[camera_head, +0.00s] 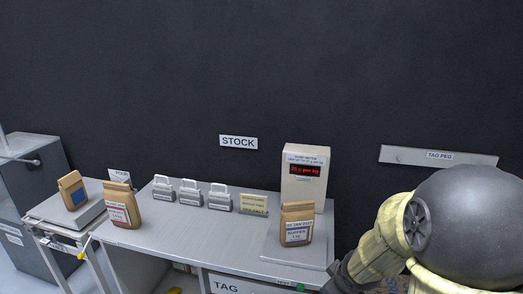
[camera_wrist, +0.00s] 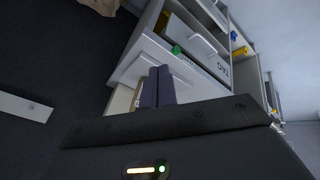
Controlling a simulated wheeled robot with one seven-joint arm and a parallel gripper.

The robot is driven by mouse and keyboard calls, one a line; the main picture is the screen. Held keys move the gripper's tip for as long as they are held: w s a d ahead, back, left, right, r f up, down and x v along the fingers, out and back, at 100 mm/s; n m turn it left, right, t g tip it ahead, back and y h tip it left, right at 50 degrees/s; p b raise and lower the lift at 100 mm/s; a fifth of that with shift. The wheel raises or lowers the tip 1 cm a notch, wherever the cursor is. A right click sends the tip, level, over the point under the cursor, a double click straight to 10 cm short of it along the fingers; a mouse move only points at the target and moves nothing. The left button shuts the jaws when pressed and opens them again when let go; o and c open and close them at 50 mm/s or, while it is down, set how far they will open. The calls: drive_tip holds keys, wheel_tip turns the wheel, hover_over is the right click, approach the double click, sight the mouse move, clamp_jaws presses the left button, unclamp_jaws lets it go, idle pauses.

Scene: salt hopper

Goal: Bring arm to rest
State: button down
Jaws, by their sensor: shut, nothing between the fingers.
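My gripper (camera_wrist: 158,86) shows in the wrist view with its two dark fingers together and nothing between them. It is tilted and points toward the bench, whose drawer front marked TAG (camera_wrist: 216,66) lies beyond the fingertips. In the head view my arm is folded at the lower right, with a large dark rounded part and a yellowish sleeve. The gripper itself is not visible in that view.
A grey bench (camera_head: 180,237) holds brown bags, including one (camera_head: 297,225) before a meter with a red display (camera_head: 305,170). Several small grey holders (camera_head: 191,195) stand behind. Another bag (camera_head: 72,190) sits on a scale at left. A TAG PEG strip (camera_head: 400,155) is on the dark wall.

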drive_tip(key=s+a+r+m+g+p, duration=0.3)
drive_tip(key=s+r+m, duration=0.4)
drive_tip(key=s, duration=0.4)
drive_tip(key=shift+a+p, duration=0.5)
drive_tip(key=shift+p, duration=0.45)
